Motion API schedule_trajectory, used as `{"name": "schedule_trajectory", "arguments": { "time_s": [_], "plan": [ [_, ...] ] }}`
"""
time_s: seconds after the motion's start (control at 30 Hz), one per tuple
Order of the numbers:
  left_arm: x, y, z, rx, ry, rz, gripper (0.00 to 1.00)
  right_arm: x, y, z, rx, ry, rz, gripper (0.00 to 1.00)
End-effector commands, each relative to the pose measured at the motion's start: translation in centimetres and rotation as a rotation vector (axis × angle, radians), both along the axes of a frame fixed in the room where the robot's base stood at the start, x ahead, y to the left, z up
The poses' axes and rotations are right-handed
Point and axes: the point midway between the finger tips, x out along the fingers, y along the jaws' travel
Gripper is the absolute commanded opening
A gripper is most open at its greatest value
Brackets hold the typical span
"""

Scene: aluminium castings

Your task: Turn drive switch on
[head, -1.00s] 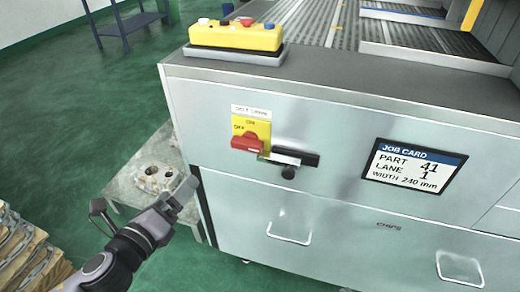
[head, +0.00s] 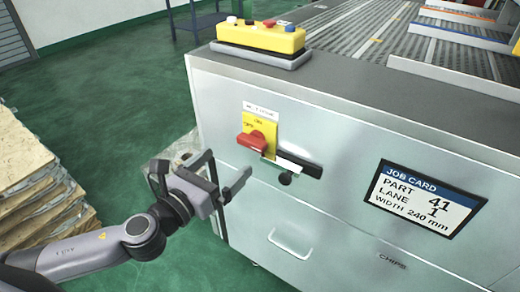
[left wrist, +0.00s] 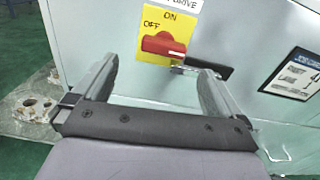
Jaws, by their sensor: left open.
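The drive switch is a red rotary handle (head: 251,141) on a yellow plate (head: 262,122) marked ON and OFF, on the cabinet's front below a white label. In the left wrist view the red handle (left wrist: 164,45) lies roughly sideways, its left end beside OFF, with ON above. My left gripper (head: 229,172) is open and empty, below and to the left of the switch in the head view, apart from it. In the left wrist view its two fingers (left wrist: 157,78) stand spread, with the switch beyond and between them. My right gripper is not in view.
A black slot with a light tab and black knob (head: 285,179) sits just right of the switch. A job card screen (head: 424,199) is further right. A yellow button box (head: 261,37) stands on the cabinet top. Stacked brown sheets (head: 30,180) are at left.

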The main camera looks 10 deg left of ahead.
Motion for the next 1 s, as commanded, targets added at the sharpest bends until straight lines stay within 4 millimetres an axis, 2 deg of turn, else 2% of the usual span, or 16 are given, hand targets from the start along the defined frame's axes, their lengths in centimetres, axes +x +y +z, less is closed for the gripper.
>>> {"name": "schedule_trajectory", "arguments": {
  "time_s": [0.27,0.7,1.0],
  "plan": [
    [0.4,0.1,0.4,0.051,-0.033,-0.001,1.0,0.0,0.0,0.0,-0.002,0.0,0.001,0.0],
    [5.4,-1.8,0.5,0.049,-0.033,-0.002,1.0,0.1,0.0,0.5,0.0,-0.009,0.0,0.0],
    [6.8,-2.3,0.4,0.049,-0.031,-0.003,1.0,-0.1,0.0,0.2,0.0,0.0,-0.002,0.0]
  ]
}}
